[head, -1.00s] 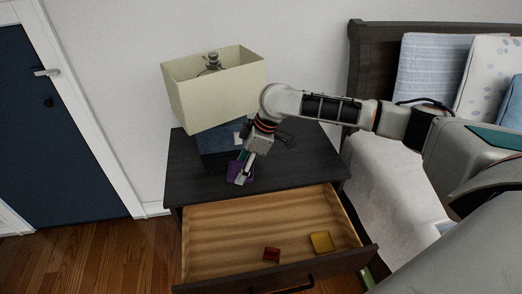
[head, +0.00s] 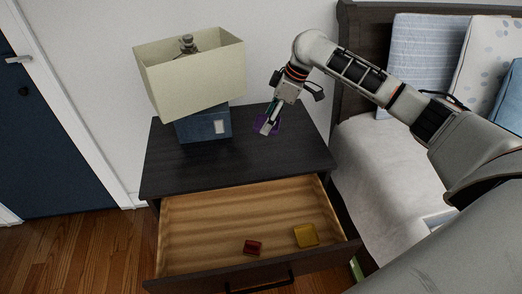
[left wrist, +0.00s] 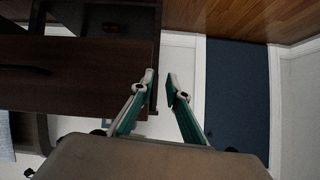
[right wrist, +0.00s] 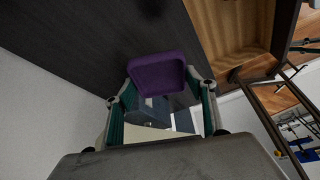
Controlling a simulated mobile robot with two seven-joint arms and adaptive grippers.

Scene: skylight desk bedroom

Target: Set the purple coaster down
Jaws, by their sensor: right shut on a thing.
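The purple coaster (right wrist: 157,74) is held between the fingers of my right gripper (right wrist: 160,80), which is shut on it. In the head view the right gripper (head: 268,127) is over the back right of the dark nightstand top (head: 190,168), right of the lamp. There the coaster (head: 279,124) is mostly hidden behind the fingers. I cannot tell whether it touches the top. My left gripper (left wrist: 161,78) is empty with its fingertips apart; it is outside the head view.
A lamp with a blue base (head: 190,126) and cream shade (head: 190,80) stands at the back left. The drawer (head: 200,235) is open below, with a red block (head: 253,247) and a yellow block (head: 306,235). The nightstand's front top is clear. A bed (head: 385,170) is at right.

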